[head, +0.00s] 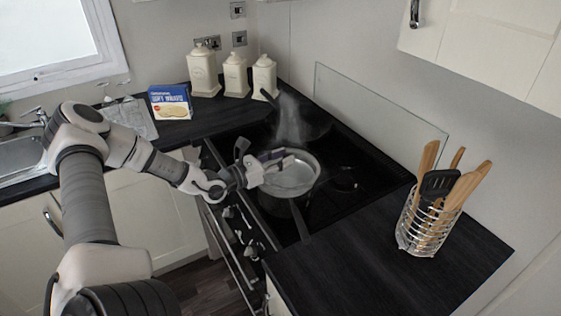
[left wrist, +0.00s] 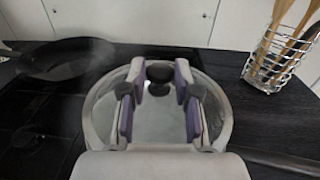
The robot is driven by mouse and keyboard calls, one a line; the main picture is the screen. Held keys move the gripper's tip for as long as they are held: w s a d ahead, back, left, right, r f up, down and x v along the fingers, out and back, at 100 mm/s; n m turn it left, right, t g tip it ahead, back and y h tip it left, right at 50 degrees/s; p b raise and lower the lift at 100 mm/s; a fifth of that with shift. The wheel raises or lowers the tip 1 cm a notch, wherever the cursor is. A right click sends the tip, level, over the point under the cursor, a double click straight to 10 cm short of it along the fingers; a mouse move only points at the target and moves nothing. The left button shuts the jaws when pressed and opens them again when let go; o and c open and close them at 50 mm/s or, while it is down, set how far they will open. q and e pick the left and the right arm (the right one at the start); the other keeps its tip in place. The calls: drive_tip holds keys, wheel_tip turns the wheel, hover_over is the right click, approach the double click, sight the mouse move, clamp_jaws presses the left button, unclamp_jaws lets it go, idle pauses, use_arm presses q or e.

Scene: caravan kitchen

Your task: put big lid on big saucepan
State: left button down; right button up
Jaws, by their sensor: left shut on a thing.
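The big lid (head: 298,182) is a clear glass disc with a pale rim and a dark knob (left wrist: 160,72). My left gripper (head: 272,168) is over it and shut on its knob; in the left wrist view the purple-padded fingers (left wrist: 158,98) stand on either side of the knob. The big saucepan (head: 284,207) is directly under the lid on the hob, its dark handle pointing toward the front edge. The lid lies over the saucepan's mouth and hides its inside. I cannot tell whether the lid touches the rim. My right gripper is not in view.
A steaming dark frying pan (left wrist: 68,62) sits on the hob behind the saucepan. A wire utensil holder (head: 427,226) stands on the right counter. Canisters (head: 235,75) and a blue box (head: 170,102) stand at the back. The right counter's front part is clear.

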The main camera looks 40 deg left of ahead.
use_arm(q)
drive_tip(key=shift+w+a, duration=0.1)
drive_tip(key=shift+a, duration=0.4)
drive_tip(key=f, duration=0.1)
drive_tip(key=f+b, duration=0.1)
drive_tip(key=f, duration=0.1)
drive_tip(key=shift+a+f, duration=0.1)
drive_tip(key=shift+a, duration=0.2)
drive_tip(key=shift+w+f, duration=0.15)
drive_tip(key=shift+w, duration=0.2)
drive_tip(key=shift+s, duration=0.1)
